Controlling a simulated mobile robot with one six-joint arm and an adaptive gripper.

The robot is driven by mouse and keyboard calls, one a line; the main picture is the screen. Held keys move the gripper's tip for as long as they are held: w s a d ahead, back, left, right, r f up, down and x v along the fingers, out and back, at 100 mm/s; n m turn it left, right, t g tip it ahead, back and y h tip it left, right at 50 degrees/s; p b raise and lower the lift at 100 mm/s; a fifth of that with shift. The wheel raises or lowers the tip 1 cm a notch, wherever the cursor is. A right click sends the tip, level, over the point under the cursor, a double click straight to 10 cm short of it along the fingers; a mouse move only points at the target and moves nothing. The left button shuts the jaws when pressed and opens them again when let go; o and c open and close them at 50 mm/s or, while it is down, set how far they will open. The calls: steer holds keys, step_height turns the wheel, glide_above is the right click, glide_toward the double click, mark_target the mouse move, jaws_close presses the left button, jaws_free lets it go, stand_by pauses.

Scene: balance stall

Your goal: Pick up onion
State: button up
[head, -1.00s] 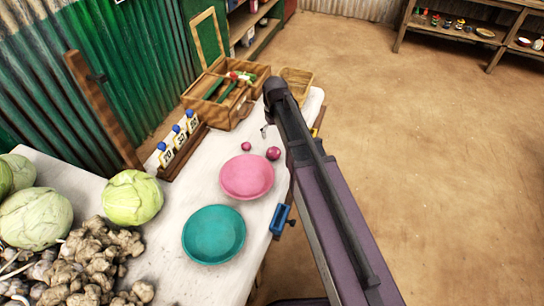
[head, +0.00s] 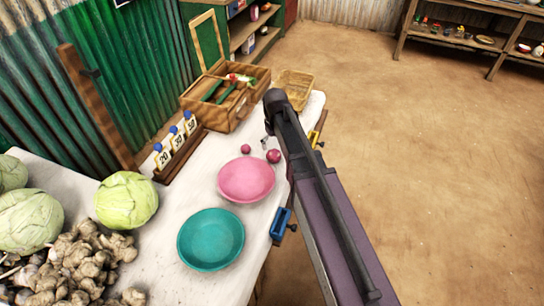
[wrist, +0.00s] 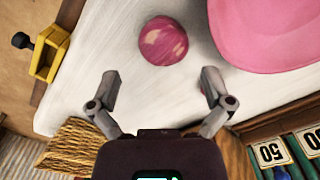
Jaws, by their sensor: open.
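A round purple-pink onion (wrist: 163,42) lies on the pale tabletop beside the pink plate (wrist: 280,30). In the head view the onion (head: 273,156) sits just behind the pink plate (head: 246,180). My gripper (wrist: 160,80) is open and empty, and the onion shows beyond its fingertips, roughly centred between them. A smaller purple-pink ball (head: 245,149) lies to the left of the onion in the head view. In the wrist view it is mostly hidden behind the right finger. My arm hides most of the gripper in the head view.
A teal plate (head: 211,239), cabbages (head: 127,200) and ginger-like roots (head: 75,262) are nearer. Number cards (head: 176,141), a wooden box (head: 225,95) and a basket (head: 294,88) stand farther back. Yellow (wrist: 47,55) and blue (head: 281,223) clamps sit on the table edge.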

mark_target(273, 150)
steer(key=shift+w+a+f+b, duration=0.1)
steer(key=shift+a+f+b, duration=0.05)
steer(key=shift+f+b, duration=1.2)
steer(key=shift+a+f+b, duration=0.1)
steer(key=shift+f+b, duration=1.15)
steer(key=shift+b, duration=0.05)
steer(key=c, duration=1)
